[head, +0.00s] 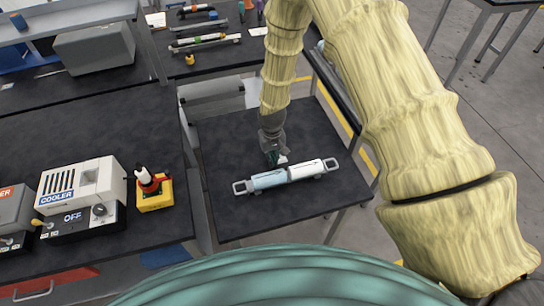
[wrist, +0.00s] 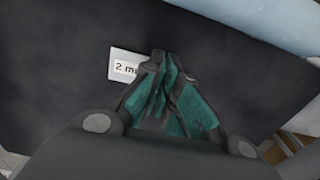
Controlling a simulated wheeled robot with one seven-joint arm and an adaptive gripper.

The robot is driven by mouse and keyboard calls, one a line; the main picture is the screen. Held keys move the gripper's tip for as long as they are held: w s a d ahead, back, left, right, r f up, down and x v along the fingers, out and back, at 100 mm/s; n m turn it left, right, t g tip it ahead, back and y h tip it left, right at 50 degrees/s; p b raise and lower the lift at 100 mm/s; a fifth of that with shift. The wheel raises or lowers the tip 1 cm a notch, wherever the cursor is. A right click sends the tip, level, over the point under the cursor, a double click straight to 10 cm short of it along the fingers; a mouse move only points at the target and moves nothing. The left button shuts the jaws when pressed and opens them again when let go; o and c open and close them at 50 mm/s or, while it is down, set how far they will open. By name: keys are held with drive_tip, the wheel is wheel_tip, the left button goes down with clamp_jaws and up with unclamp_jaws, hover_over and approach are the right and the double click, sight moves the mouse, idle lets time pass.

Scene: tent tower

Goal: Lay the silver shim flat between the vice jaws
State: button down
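The vice (head: 268,180) lies on the dark tabletop in the head view, with a pale blue part and a white part side by side and a metal loop at each end. A pale blue part of it (wrist: 285,25) crosses the upper right of the wrist view. My gripper (head: 274,160) points down just behind the vice; it also shows in the wrist view (wrist: 168,62) with its teal-padded fingers close together. A small pale plate marked "2 m…" (wrist: 118,62), perhaps the shim, is left of the fingertips and partly hidden by them. Whether the fingers pinch it is unclear.
The small dark table (head: 225,140) is otherwise mostly clear. A cooler box (head: 85,190) and a yellow box with a red-and-white knob (head: 153,190) stand on the bench at left. Tools (head: 205,40) lie on the back bench.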

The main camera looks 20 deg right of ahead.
drive_tip(key=shift+f, duration=0.15)
drive_tip(key=c, duration=1.6)
unclamp_jaws()
drive_tip(key=shift+c, duration=0.2)
